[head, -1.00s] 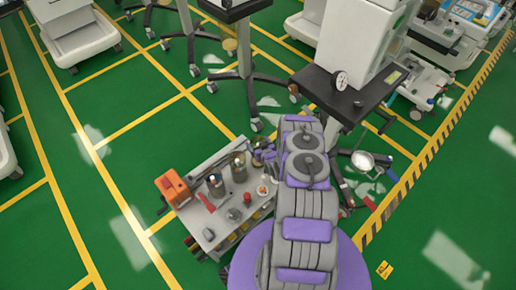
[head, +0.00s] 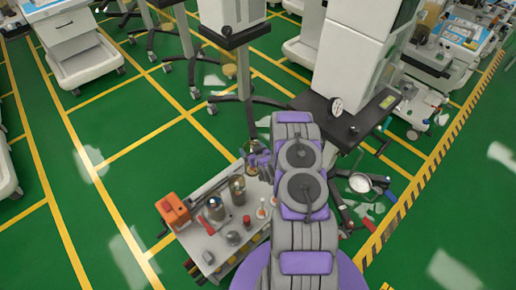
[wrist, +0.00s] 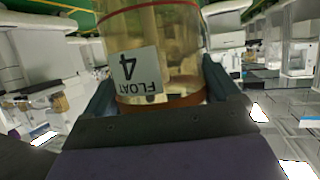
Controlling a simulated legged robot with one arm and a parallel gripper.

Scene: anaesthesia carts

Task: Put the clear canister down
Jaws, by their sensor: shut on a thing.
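The clear canister (wrist: 185,40) fills the top middle of the wrist view. It has amber-tinted walls, a red line, an orange-brown end band and a white label reading "FLOAT 4", upside down in the picture. My gripper (wrist: 160,88) is shut on it, one finger on each side. In the head view my gripper (head: 259,158) is small, at the far edge of the grey cart top (head: 205,262), and partly hidden by my arm. The canister (head: 251,147) barely shows there. I cannot tell whether it touches the cart.
The cart top bears an orange box (head: 173,209), two dark-topped jars (head: 237,190) (head: 215,209), a grey knob-like part (head: 233,238) and a red-handled tool (head: 206,226). Green floor is open at left.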

